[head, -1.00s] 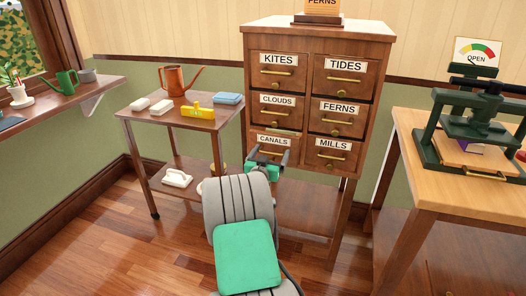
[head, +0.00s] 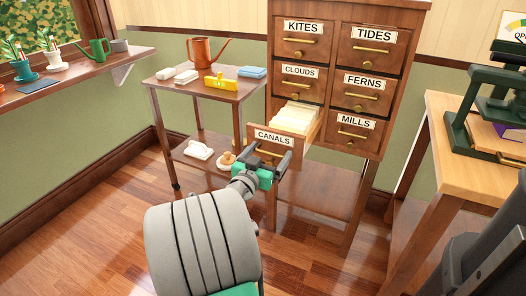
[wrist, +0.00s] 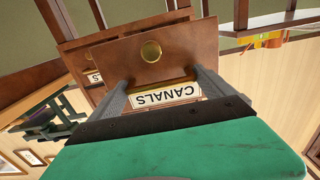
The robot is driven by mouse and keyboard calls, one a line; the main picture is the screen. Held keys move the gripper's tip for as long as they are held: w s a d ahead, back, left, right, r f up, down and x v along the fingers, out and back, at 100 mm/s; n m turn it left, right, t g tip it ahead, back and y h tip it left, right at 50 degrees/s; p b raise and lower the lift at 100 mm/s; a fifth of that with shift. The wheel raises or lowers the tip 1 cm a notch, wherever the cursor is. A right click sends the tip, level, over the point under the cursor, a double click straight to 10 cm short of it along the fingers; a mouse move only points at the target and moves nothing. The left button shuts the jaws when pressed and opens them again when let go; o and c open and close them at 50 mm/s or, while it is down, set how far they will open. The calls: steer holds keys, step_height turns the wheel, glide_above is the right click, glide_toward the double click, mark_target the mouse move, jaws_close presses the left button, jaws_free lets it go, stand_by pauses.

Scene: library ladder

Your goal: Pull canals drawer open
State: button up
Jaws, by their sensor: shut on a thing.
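The canals drawer (head: 273,138) is pulled out from the lower left of the wooden cabinet (head: 348,17), and pale cards (head: 297,117) show inside it. My gripper (head: 271,165) is at the drawer's front, shut on its brass handle. In the wrist view the drawer front (wrist: 185,48) appears upside down, with the CANALS label (wrist: 164,95) and a round brass knob (wrist: 151,51). The gripper fingers (wrist: 163,90) stand on both sides of the label.
A two-shelf side table (head: 212,89) with an orange watering can (head: 203,60) stands left of the cabinet. A workbench (head: 465,125) with a green press (head: 478,115) stands at the right. The floor (head: 115,215) at the front left is clear.

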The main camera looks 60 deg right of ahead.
stand_by(0.3)
steer(key=o, duration=1.8)
steer(key=shift+c, duration=0.2)
steer(key=a, duration=0.8)
steer(key=shift+p, duration=0.3)
